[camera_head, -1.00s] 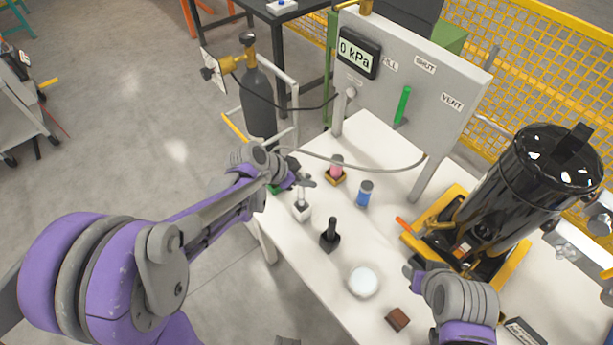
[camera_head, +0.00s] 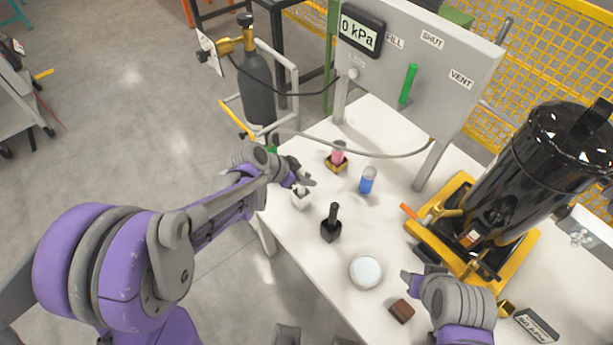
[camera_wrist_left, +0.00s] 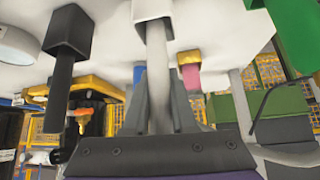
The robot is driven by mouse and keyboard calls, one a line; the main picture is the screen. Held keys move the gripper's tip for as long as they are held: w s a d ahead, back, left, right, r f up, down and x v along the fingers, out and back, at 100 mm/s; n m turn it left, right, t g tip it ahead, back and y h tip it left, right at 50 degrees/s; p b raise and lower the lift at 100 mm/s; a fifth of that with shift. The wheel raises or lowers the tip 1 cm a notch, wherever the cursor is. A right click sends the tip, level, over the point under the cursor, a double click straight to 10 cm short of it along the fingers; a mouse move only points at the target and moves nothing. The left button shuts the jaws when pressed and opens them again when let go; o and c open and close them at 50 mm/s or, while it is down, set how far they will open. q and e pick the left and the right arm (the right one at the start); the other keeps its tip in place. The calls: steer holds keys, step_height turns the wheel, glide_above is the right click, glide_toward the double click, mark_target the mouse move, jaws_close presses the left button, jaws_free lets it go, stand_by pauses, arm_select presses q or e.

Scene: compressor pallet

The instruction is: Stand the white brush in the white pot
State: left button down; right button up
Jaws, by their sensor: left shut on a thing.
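The white pot (camera_head: 300,202) stands on the left part of the white table, right under my left gripper (camera_head: 304,184). In the left wrist view, which looks upside down, the white brush (camera_wrist_left: 158,75) is between the gripper's fingers (camera_wrist_left: 160,120). My left gripper is shut on it. The brush's far end meets the mouth of the white pot (camera_wrist_left: 152,10) and seems to be inside it, roughly upright. How deep it sits is hidden. My right gripper (camera_head: 410,282) is low over the table at the right; its finger gap is unclear.
A round white dish (camera_head: 366,271) and brown block (camera_head: 402,310) lie nearer. A hose (camera_head: 370,153) crosses behind; a gauge panel (camera_head: 425,75) stands beyond.

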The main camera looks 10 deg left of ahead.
arm_select(q)
steer(key=shift+f+b, duration=0.45)
steer(key=shift+f, duration=0.15)
stand_by(0.3)
steer(key=c, duration=0.7)
jaws_free()
steer(key=shift+o, duration=0.2)
steer(key=p+v, duration=0.1)
steer(key=v, duration=1)
steer(key=s+a+n+y+p, duration=0.1)
steer(key=s+n+y, duration=0.4)
steer(key=s, duration=1.2)
steer(key=n+p, duration=0.1)
steer(key=n, duration=0.3)
steer(key=shift+r+y, duration=0.4)
